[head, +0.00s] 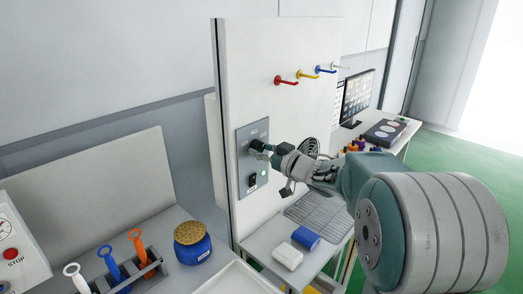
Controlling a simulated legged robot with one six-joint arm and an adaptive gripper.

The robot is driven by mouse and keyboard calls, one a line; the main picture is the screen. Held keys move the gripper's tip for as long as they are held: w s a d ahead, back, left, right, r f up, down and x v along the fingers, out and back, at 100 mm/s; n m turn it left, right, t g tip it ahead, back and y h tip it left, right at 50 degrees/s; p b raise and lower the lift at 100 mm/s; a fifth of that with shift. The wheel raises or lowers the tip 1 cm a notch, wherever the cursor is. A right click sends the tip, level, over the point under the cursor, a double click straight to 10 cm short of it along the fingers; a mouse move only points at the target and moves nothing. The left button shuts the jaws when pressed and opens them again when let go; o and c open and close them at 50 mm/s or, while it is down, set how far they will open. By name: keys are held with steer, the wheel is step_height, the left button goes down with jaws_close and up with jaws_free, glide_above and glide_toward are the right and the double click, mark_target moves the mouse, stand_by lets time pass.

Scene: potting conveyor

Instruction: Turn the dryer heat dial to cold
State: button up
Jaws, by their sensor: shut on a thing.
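A grey control plate (245,141) is fixed to the near face of the white upright panel. My gripper (264,148) is at the upper part of this plate, with my arm reaching in from the right. It is shut on a small dark knob, the dial (256,146), which it mostly hides. The dial's pointer and markings are too small and covered to read. Below it on the plate are a green light (264,173) and a black switch (252,181).
Red, yellow, blue and white hooks, the red one (286,81) nearest, stick out of the white panel (290,45). Below are a blue jar (192,247), a rack of coloured-handled tools (128,274), a white block (287,256) and a blue roll (306,238). A monitor (357,97) stands behind.

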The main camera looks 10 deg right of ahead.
steer(key=n, duration=0.5)
steer(key=shift+n, duration=0.3)
steer(key=n, duration=1.2)
steer(key=shift+n, duration=0.3)
steer(key=n, duration=0.5)
steer(key=shift+f+n, duration=0.1)
steer(key=shift+n, duration=0.2)
steer(key=o, duration=1.2)
steer(key=shift+c, duration=0.2)
